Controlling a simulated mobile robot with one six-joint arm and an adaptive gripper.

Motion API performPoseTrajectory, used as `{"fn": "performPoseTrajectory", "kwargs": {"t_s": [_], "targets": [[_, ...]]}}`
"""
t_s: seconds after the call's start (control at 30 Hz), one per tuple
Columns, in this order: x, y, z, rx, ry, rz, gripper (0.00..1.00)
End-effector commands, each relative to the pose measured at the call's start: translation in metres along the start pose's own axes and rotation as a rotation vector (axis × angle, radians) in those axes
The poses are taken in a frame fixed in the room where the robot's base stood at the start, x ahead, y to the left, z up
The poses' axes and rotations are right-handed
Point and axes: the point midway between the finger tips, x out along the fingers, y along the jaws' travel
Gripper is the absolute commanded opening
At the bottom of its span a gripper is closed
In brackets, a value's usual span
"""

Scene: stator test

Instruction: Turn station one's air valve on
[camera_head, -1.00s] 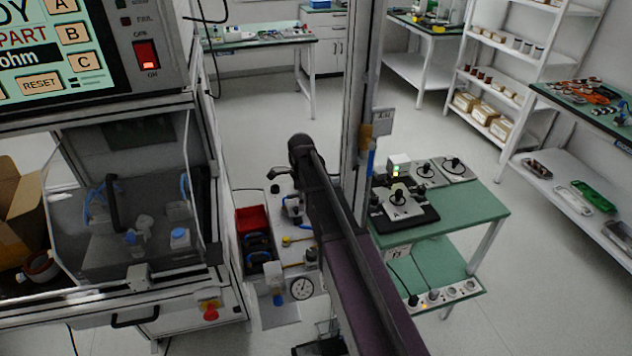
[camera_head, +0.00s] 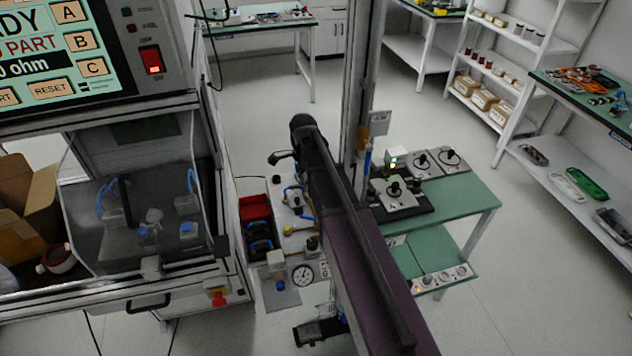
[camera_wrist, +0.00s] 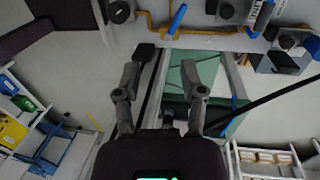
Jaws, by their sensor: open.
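A light panel with a round pressure gauge (camera_head: 303,275) and yellow and blue fittings stands right of the test cabinet. In the wrist view, yellow piping (camera_wrist: 207,31) runs along the top edge, with a blue lever (camera_wrist: 178,18) crossing it. A second blue lever-like part (camera_wrist: 313,46) is at the right edge. I cannot tell for certain which is station one's air valve, nor whether it is on or off. My gripper (camera_wrist: 161,75) is open and empty, its fingers apart and below the piping in the picture. In the head view my arm hides part of the panel.
The test cabinet (camera_head: 215,285) stands close on the left, with a red knob on its front. A red bin (camera_head: 255,208) is beside the panel. A green-topped table (camera_head: 465,195) with devices is on the right. Open floor lies beyond it.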

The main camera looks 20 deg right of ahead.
Motion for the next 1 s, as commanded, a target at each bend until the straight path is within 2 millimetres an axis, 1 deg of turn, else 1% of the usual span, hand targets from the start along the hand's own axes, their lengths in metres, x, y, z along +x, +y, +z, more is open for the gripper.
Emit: {"fn": "performPoseTrajectory", "kwargs": {"t_s": [0.03,1.0], "targets": [[-0.005,0.007,0.0,-0.03,0.001,-0.003,0.52],[-0.047,0.082,0.003,-0.682,0.044,-0.061,0.52]]}}
